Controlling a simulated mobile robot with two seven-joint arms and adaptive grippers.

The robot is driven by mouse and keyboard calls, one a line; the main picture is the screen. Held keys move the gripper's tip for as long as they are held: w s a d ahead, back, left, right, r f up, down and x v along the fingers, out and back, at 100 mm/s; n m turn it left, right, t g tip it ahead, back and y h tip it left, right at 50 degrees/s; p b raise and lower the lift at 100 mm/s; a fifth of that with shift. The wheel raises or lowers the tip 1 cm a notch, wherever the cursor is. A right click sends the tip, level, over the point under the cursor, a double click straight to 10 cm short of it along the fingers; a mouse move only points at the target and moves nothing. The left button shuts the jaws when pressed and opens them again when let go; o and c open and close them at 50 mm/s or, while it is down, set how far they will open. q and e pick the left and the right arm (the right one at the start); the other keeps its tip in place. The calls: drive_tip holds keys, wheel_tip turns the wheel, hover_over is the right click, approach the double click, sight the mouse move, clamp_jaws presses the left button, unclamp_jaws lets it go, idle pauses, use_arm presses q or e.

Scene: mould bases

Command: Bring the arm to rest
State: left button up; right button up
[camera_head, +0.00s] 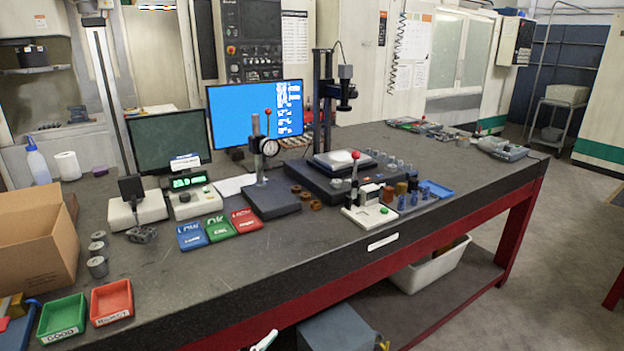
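Neither of my grippers can be made out in the head view. A small white-and-green piece (265,341) shows at the bottom edge, cut off by the frame; I cannot tell what it is. No arm is seen over the dark workbench (330,262). Several grey metal cylinders (97,266) stand at its left, beside a cardboard box (38,245). A green tray (62,318) marked GOOD and a red tray (111,301) sit at the front left corner and look empty.
A dial gauge stand (270,190), a taller black stand (325,110), a blue-screened monitor (256,114) and a dark monitor (168,140) stand on the bench. Blue, green and red labelled trays (219,228) lie mid-bench. A white bin (430,270) is underneath.

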use_arm(q)
drive_tip(key=s+a+f+n+g+y, duration=0.2)
drive_tip(key=s+a+f+n+y, duration=0.1)
drive_tip(key=s+a+f, duration=0.4)
drive_tip(key=s+a+f+n+g+y, duration=0.3)
drive_tip(key=s+a+f, duration=0.4)
drive_tip(key=f, duration=0.6)
drive_tip(key=shift+s+a+y, duration=0.25)
drive_tip(key=shift+s+y, duration=0.55)
drive_tip(key=shift+s, duration=0.15)
drive_tip(key=shift+f, duration=0.1)
